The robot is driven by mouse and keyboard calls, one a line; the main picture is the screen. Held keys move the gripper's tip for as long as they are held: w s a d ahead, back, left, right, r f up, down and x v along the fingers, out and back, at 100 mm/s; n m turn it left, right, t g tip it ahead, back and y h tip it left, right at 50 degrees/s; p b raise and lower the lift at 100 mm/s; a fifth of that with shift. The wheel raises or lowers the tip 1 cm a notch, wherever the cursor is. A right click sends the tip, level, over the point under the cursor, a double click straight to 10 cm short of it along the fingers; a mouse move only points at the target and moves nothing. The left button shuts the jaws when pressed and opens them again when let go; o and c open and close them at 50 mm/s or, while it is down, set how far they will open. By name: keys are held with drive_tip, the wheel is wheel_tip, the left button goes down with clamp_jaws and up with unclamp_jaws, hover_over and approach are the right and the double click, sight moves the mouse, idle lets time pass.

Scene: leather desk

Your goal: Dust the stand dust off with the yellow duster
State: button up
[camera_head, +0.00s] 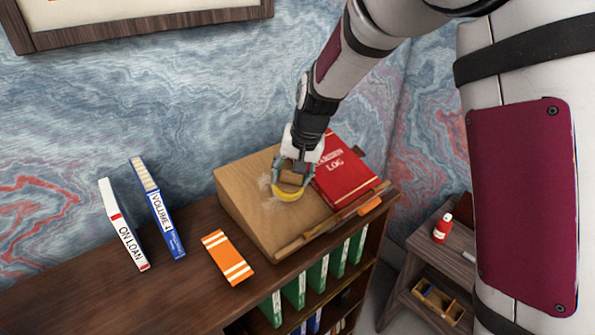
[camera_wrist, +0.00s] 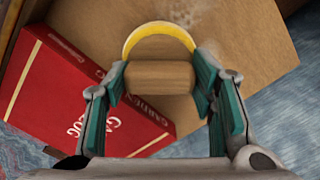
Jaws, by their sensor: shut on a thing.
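The yellow duster (camera_head: 287,192) is in my gripper (camera_head: 293,176), with its wooden handle between the fingers. In the wrist view the duster's yellow rim (camera_wrist: 160,30) shows beyond the wooden block, and the teal fingers of my gripper (camera_wrist: 160,80) press on both sides of the block. The duster is at the sloped wooden stand (camera_head: 240,179); I cannot tell if it touches the surface. Pale grey dust (camera_head: 265,183) shows on the stand just left of the duster. In the wrist view dust (camera_wrist: 207,12) shows beyond the yellow rim.
A red book (camera_head: 345,172) lies on the stand, close right of my gripper. An orange-and-white book (camera_head: 228,257) lies on the brown shelf top (camera_head: 185,285). A white book (camera_head: 123,225) and a blue book (camera_head: 160,210) are left. A red bottle (camera_head: 442,228) stands on a side table.

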sight(277, 191)
drive_tip(key=shift+s+a+p, duration=0.3)
drive_tip(key=shift+s+a, duration=0.3)
drive_tip(key=shift+a, duration=0.15)
drive_tip(key=shift+s+a+p, duration=0.3)
drive_tip(key=shift+s+a, duration=0.25)
drive_tip(key=shift+a, duration=0.2)
drive_tip(key=shift+s+a, duration=0.5)
drive_tip(key=shift+a, duration=0.25)
drive_tip(key=shift+s+a, duration=0.45)
drive_tip(key=shift+a, duration=0.35)
drive_tip(key=shift+s+a, duration=0.5)
drive_tip(key=shift+a, duration=0.25)
drive_tip(key=shift+f, duration=0.1)
drive_tip(key=shift+w+d, duration=0.1)
